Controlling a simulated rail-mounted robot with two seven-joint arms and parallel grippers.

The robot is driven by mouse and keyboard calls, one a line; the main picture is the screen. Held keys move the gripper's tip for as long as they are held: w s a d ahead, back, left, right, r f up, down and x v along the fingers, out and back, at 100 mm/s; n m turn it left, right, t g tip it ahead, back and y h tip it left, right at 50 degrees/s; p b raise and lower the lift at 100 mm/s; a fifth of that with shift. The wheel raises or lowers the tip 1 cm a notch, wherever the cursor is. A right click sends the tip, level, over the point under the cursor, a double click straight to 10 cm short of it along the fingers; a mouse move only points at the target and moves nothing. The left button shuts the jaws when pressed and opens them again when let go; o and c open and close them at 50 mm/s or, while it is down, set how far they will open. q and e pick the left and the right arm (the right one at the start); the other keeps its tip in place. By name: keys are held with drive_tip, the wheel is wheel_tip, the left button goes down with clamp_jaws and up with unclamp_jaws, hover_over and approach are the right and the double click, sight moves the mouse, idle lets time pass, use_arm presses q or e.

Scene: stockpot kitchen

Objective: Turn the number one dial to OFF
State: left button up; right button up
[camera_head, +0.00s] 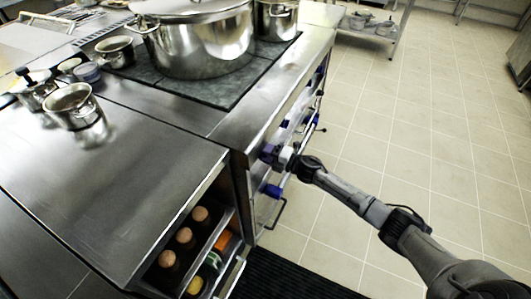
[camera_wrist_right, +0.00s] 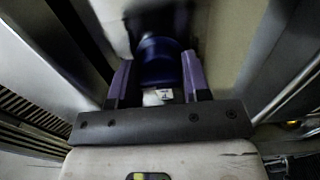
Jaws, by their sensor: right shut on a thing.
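My right gripper (camera_head: 270,155) reaches the front panel of the stove from the right. In the right wrist view, the two purple-grey fingers (camera_wrist_right: 158,82) stand on both sides of a dark blue dial (camera_wrist_right: 158,60) and are shut on it. A small white label shows on the near part of the dial, but its writing is too small to read. The dial's pointing direction and number cannot be told. In the head view the gripper mostly hides this dial. My left gripper is in neither view.
Another blue dial (camera_head: 273,190) sits nearer on the panel, with more blue dials (camera_head: 285,123) farther along. A stockpot (camera_head: 205,45) stands on the dark cooktop (camera_head: 250,92).

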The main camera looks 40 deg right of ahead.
drive_tip(key=o, duration=0.6)
drive_tip(key=shift+c, duration=0.2)
drive_tip(key=o, duration=0.3)
drive_tip(key=p+v, duration=0.3)
drive_tip(key=v, duration=1)
drive_tip(key=shift+s+d+p, duration=0.2)
drive_tip(key=shift+s+p, duration=0.15)
drive_tip(key=shift+s, duration=0.05)
